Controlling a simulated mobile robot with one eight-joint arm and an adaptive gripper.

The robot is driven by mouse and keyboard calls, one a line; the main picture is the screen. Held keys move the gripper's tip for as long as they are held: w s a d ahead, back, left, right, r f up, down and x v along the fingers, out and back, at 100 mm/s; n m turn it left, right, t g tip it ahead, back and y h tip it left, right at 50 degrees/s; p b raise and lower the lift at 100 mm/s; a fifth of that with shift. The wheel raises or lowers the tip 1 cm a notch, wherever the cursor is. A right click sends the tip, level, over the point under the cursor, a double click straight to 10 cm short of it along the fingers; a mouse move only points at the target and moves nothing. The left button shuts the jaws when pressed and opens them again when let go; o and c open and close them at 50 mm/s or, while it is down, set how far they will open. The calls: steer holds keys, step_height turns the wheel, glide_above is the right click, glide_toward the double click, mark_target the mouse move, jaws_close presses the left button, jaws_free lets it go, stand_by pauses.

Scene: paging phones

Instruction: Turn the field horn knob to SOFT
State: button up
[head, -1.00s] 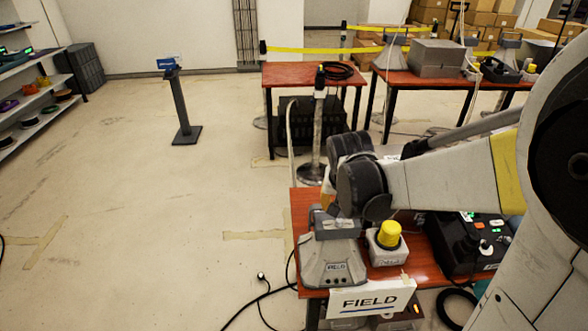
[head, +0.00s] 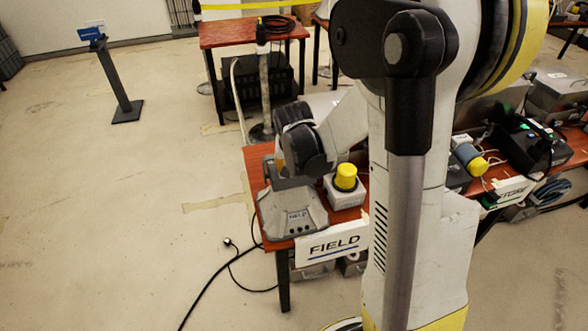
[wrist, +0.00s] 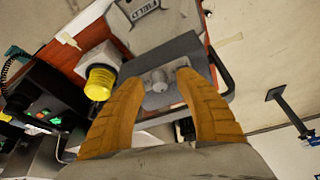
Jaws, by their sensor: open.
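The field horn (head: 292,214) is a grey flared unit with a FIELD label, on the front left corner of the red table in the head view. In the wrist view its grey box (wrist: 190,52) carries a small light-grey knob (wrist: 158,80). My gripper (wrist: 156,81) is open, with its two orange fingers on either side of the knob. I cannot tell whether they touch it. The knob's setting marks are not readable. In the head view my arm hides the top of the horn and most of the gripper.
A yellow-topped beacon (head: 346,178) on a white box stands right beside the horn. A FIELD sign (head: 333,245) hangs at the table's front edge. Black cables (head: 215,275) lie on the floor at left. A dark post (head: 118,90) stands farther back, with open floor around it.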

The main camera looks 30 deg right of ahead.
jaws_close()
steer(key=shift+n, duration=0.3)
steer(key=n+y, duration=0.1)
steer(key=n, duration=0.2)
steer(key=shift+t+y, duration=0.3)
steer(key=shift+n+y+b, duration=0.3)
steer(key=shift+n+y, duration=0.4)
steer(key=shift+n, duration=1.4)
